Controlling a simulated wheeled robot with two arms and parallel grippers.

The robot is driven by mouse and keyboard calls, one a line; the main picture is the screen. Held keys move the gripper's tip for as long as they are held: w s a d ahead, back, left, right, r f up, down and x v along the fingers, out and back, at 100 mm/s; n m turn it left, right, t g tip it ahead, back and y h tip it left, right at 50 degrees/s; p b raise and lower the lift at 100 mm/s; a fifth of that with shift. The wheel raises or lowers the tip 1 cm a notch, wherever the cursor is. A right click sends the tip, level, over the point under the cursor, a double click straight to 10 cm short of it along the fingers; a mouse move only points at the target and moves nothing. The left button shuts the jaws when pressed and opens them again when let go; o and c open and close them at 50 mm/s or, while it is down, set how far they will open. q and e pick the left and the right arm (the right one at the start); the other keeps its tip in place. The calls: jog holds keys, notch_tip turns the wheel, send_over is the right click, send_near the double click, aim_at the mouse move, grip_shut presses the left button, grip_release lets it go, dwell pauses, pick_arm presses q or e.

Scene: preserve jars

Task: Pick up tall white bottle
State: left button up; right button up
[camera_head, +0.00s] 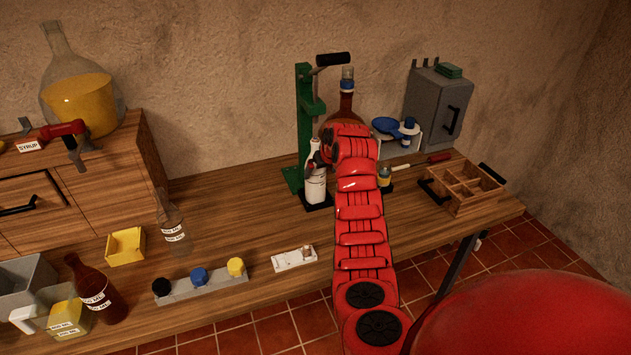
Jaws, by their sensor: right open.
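The tall white bottle (316,187) stands upright on a dark base at the foot of the green press, near the middle of the bench. My right arm reaches in from the lower right, and my right gripper (318,158) is at the bottle's upper part. The gripper is open. The red wrist partly hides the fingers, so I cannot tell whether they touch the bottle. My left gripper is not in view.
The green press (305,120) with a black handle rises right behind the bottle. A brown bottle (346,102) stands behind my wrist. A wooden crate (463,187) and a grey cabinet (432,105) are to the right. Bare bench lies left of the bottle.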

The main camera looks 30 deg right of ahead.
aim_at(317, 175)
jog(key=shift+p+x, duration=0.65)
jog(key=shift+x, duration=0.15)
jog(key=shift+w+f+p, duration=0.3)
jog(key=shift+w+f, duration=0.05)
jog(key=shift+w, duration=0.3)
jog(key=shift+w+d+f, duration=0.1)
jog(key=shift+d+f, duration=0.05)
jog(key=shift+f, duration=0.3)
jog(key=shift+w+f, duration=0.15)
jog(key=shift+w, duration=0.1)
jog(key=shift+w+f, duration=0.25)
jog(key=shift+f, duration=0.3)
jog(key=shift+w, duration=0.1)
jog(key=shift+c, duration=0.2)
grip_shut()
